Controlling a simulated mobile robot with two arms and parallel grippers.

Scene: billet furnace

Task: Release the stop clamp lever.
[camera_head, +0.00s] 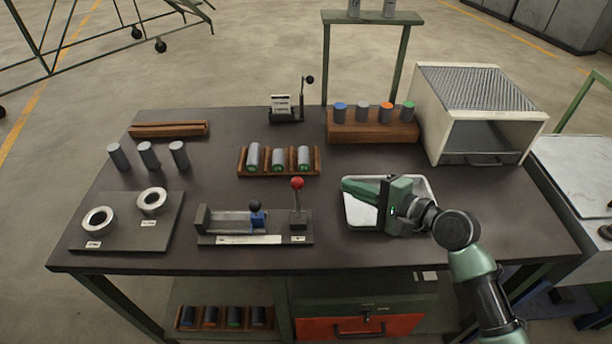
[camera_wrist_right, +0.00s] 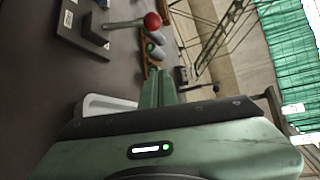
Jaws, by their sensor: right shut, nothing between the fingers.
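The clamp lever with a red knob (camera_head: 297,184) stands roughly upright on its base at the right end of a low stop fixture (camera_head: 254,240). A blue block with a dark knob (camera_head: 257,214) sits on the fixture's channel, left of the lever. My right gripper (camera_head: 345,184) is shut and empty, above the white tray, to the right of the lever and apart from it. In the right wrist view, the red knob (camera_wrist_right: 152,20) shows beyond the shut fingers (camera_wrist_right: 157,80). My left gripper is not in view.
A white tray (camera_head: 430,182) lies under my right gripper. A wooden rack with several grey cylinders (camera_head: 242,172) stands behind the lever. A plate with two metal rings (camera_head: 172,222) lies at left. A furnace box (camera_head: 427,108) stands at the back right.

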